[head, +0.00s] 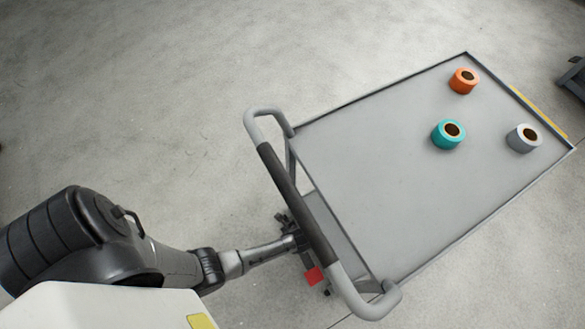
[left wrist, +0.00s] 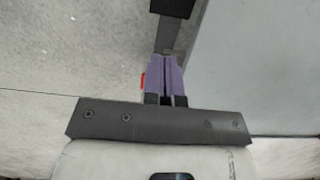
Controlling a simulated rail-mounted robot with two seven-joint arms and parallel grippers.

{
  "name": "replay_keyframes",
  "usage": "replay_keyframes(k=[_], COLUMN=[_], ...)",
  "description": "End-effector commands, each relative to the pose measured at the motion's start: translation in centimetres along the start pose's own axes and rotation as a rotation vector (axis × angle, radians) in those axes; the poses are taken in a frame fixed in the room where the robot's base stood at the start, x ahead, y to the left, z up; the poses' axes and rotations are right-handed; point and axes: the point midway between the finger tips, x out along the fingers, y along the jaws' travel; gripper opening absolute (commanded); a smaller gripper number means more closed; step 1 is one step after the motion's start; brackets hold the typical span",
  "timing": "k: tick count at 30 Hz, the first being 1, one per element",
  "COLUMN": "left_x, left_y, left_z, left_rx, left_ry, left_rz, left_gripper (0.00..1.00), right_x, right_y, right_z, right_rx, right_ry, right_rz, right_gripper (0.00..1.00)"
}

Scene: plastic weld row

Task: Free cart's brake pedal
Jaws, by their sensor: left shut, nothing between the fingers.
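The cart (head: 380,170) has a grey flat deck and a push handle (head: 300,205) with a dark grip, on its left side in the head view. The red brake pedal (head: 313,276) shows below the handle, near the floor. A sliver of red (left wrist: 143,82) also shows beside my fingers in the left wrist view. My left gripper (head: 297,238) is by the handle, just above the red pedal in the picture, its tip partly hidden. Its fingers (left wrist: 167,78) are shut and empty. Whether they touch the pedal cannot be told. My right gripper is not in view.
An orange roll (head: 463,81), a teal roll (head: 448,134) and a grey roll (head: 524,138) stand on the deck's far end. A dark object (head: 574,78) stands at the right. The concrete floor is otherwise clear.

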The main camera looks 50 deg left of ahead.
Motion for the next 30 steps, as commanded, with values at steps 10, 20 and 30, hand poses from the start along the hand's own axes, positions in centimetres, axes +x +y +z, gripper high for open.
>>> replay_keyframes(k=[10, 20, 30], left_x=[7.2, 11.1, 12.3], left_y=[0.0, 0.0, 0.0], left_z=[-0.2, -0.2, -0.1], left_rx=[-0.001, -0.001, -0.001], left_ry=[0.0, 0.001, 0.001], left_rz=[0.002, 0.001, 0.001], left_gripper=[0.0, 0.0, 0.0], right_x=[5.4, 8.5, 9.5], right_y=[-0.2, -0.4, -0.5], right_z=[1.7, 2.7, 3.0], right_rx=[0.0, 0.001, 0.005], right_ry=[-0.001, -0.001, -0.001], right_rz=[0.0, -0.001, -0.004], right_gripper=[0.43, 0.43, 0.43])
